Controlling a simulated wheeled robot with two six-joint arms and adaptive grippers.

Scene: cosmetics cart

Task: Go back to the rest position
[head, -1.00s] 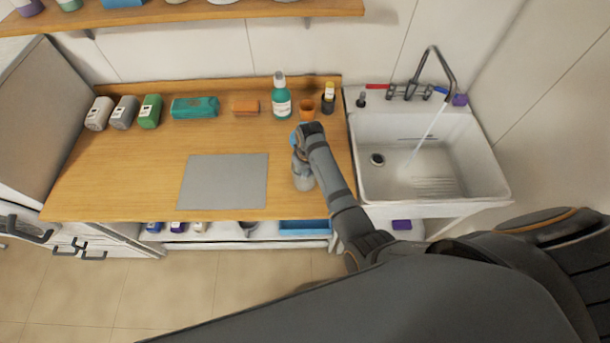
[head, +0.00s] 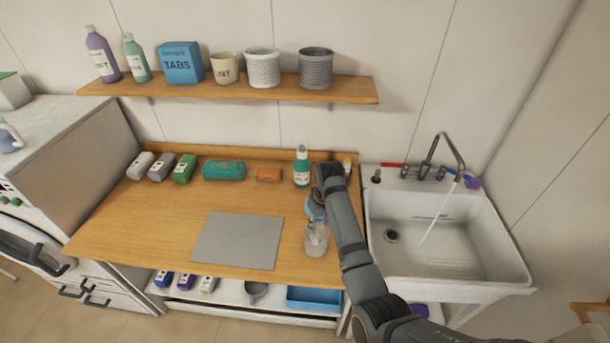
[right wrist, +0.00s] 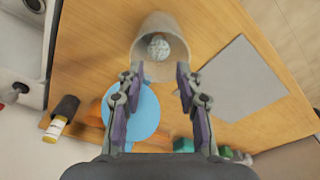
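My right gripper (head: 317,212) is above the worktop near its right end, by the sink. In the right wrist view its two fingers (right wrist: 157,82) are apart with nothing clamped between them. A pale cup-like jar (head: 316,241) stands on the worktop just below the gripper. The jar also shows beyond the fingertips in the right wrist view (right wrist: 177,28), with a whitish lump inside. A light blue round thing (right wrist: 137,112) shows beside the left-hand finger; I cannot tell whether they touch. My left arm and gripper are not in view.
A grey mat (head: 238,241) lies left of the jar. A teal bottle (head: 302,168) and several packs stand along the back of the worktop (head: 140,222). A wall shelf (head: 215,92) holds bottles, a box and cups. The sink (head: 440,245) with running water is to the right.

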